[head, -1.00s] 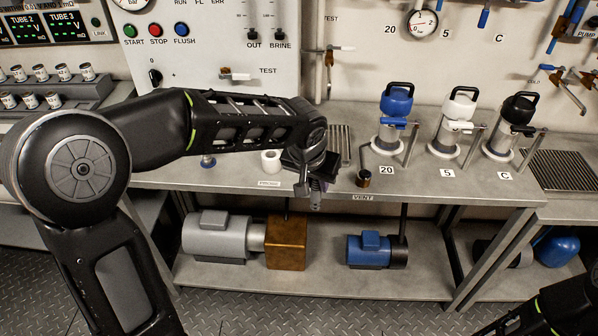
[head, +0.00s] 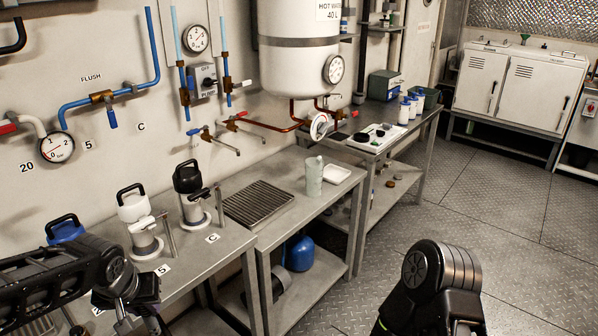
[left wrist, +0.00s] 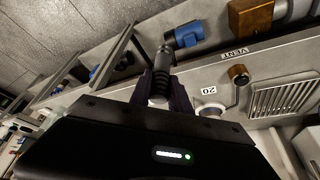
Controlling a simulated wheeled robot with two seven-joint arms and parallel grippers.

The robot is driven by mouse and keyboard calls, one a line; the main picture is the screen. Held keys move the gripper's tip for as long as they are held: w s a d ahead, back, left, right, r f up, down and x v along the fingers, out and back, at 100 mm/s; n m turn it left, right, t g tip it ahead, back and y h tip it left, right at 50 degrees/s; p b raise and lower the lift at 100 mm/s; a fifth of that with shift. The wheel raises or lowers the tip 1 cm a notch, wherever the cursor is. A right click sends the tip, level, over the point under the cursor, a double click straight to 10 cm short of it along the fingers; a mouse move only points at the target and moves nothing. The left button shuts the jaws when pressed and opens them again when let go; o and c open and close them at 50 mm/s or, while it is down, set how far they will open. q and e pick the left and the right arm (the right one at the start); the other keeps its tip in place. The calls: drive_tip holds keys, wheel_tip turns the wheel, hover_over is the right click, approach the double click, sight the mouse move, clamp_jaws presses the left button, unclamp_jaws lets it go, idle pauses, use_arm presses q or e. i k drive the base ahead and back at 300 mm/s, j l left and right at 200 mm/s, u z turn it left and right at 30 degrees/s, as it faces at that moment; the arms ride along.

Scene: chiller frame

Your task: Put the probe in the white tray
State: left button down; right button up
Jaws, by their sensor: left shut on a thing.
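My left gripper (head: 128,322) is at the lower left of the head view, in front of the bench with the pump units. In the left wrist view my left gripper (left wrist: 160,90) is shut on the probe (left wrist: 161,72), a grey rod with a black ribbed part that sticks out beyond the fingers. The head view shows the probe's end only partly, at the lower edge. The small white tray (head: 345,176) lies on the second bench to the right, well apart from the gripper. My right arm shows at the lower right, but its gripper is out of view.
Blue, white (head: 137,222) and black (head: 192,195) handled units stand along the near bench. A dark grate (head: 259,204) and a pale green jug (head: 314,177) stand left of the tray. Taps and a white water heater (head: 300,50) hang above. Open floor lies at right.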

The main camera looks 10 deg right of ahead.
sight(334, 176)
drive_tip(key=i+l+z, duration=0.3)
drive_tip(key=i+l, duration=0.5)
drive_tip(key=i+l+z, duration=0.3)
drive_tip(key=i+l, duration=0.9)
drive_tip(key=i, duration=0.2)
drive_tip(key=i+l, duration=0.4)
drive_tip(key=i, duration=0.15)
